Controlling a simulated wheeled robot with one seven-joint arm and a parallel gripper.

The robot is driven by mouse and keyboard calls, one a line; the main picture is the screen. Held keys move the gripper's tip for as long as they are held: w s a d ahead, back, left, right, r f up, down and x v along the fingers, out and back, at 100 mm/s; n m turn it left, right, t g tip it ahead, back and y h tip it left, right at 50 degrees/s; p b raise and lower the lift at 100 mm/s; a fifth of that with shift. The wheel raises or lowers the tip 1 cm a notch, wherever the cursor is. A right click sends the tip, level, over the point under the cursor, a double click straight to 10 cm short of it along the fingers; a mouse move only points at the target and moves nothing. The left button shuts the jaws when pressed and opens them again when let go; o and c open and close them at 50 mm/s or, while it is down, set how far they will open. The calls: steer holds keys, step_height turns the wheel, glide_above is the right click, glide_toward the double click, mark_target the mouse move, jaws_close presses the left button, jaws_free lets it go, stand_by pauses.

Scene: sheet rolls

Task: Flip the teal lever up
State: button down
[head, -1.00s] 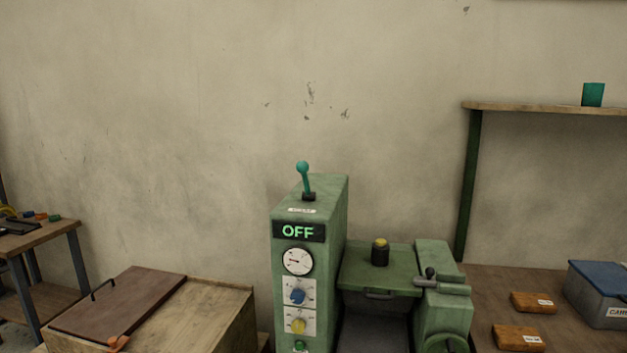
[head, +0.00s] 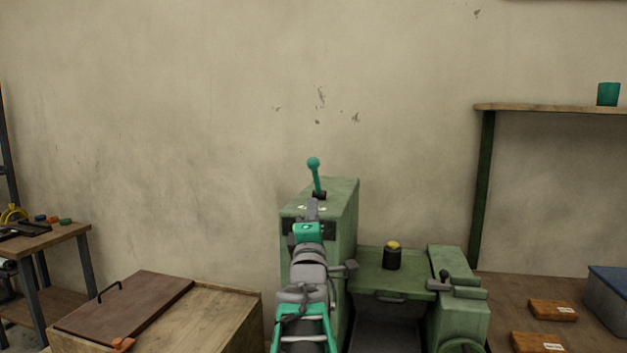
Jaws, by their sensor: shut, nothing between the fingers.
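The teal lever (head: 316,180) stands on top of the green machine cabinet (head: 342,225). It has a round knob and leans slightly to the left. My gripper (head: 312,206) is shut and empty. In the picture its fingertips are just below the lever's dark base, in front of the cabinet's upper front; I cannot tell whether they touch anything. My arm hides the OFF display, the gauge and the knobs on the cabinet's front.
A lower green unit with a yellow-topped black knob (head: 392,256) adjoins the cabinet on the right. A wooden box with a brown lid (head: 125,305) stands at the left. Above the lever is bare wall.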

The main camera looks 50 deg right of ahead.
mark_target(314, 167)
steer(key=p+x, duration=0.4)
steer(key=x, duration=0.9)
steer(key=shift+w+a, duration=0.1)
steer(key=shift+w, duration=0.05)
steer(key=shift+w+d+r+p, duration=0.1)
steer(key=shift+w+d+p, duration=0.2)
steer(key=shift+d, duration=0.1)
steer(key=shift+r, duration=0.15)
